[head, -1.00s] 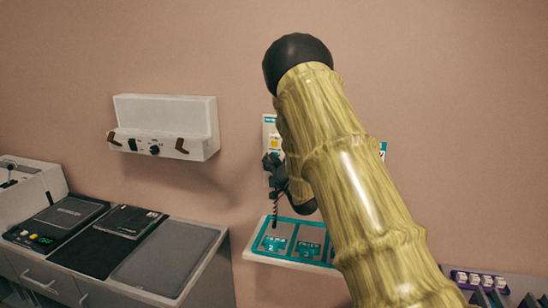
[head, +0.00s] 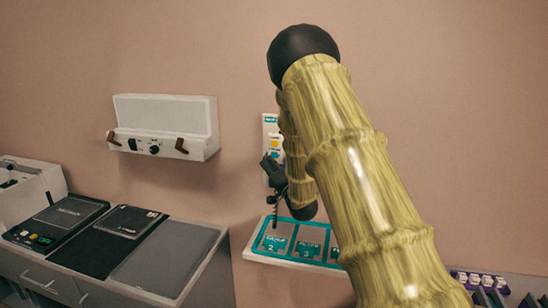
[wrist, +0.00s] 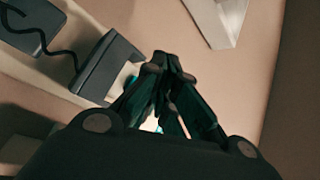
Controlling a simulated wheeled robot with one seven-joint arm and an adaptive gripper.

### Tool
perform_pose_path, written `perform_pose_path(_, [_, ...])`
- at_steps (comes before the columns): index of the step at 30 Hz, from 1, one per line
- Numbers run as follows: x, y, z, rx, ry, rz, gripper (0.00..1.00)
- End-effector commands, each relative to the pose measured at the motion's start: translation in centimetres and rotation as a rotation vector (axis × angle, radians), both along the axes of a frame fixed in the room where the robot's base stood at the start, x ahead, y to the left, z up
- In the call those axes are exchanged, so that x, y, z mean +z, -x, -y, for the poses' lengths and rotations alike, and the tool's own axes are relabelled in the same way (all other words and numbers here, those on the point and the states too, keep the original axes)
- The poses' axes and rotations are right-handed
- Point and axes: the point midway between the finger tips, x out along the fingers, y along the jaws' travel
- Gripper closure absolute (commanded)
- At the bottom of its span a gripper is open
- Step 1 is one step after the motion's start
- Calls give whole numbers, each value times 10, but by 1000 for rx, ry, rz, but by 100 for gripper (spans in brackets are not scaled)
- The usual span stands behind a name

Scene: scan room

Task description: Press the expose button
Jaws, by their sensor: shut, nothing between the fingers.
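A narrow white wall panel (head: 269,126) with a teal label hangs behind my arm in the head view. It carries a yellow square button (head: 275,144) and a blue one partly hidden below it; I cannot read which is the expose button. My gripper (head: 267,160) is shut and empty, just in front of the lower part of the panel; I cannot tell whether it touches. In the wrist view my closed fingers (wrist: 168,62) cover the middle, with slivers of white and teal behind them.
A teal-marked shelf (head: 262,252) lies below my gripper. A white wall box (head: 165,110) with knobs is to the left, above a counter (head: 212,240) with dark pads. In the wrist view, dark grey blocks (wrist: 105,68) and a coiled cord lie left of my fingers.

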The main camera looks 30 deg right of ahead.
Motion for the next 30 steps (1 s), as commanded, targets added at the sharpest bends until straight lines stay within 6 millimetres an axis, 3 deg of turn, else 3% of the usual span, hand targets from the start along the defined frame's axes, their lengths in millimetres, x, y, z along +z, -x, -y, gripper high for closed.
perform_pose_path(15, [0, 24, -28, 0, 0, 0, 100])
perform_pose_path(30, [0, 26, -30, 0, 0, 0, 100])
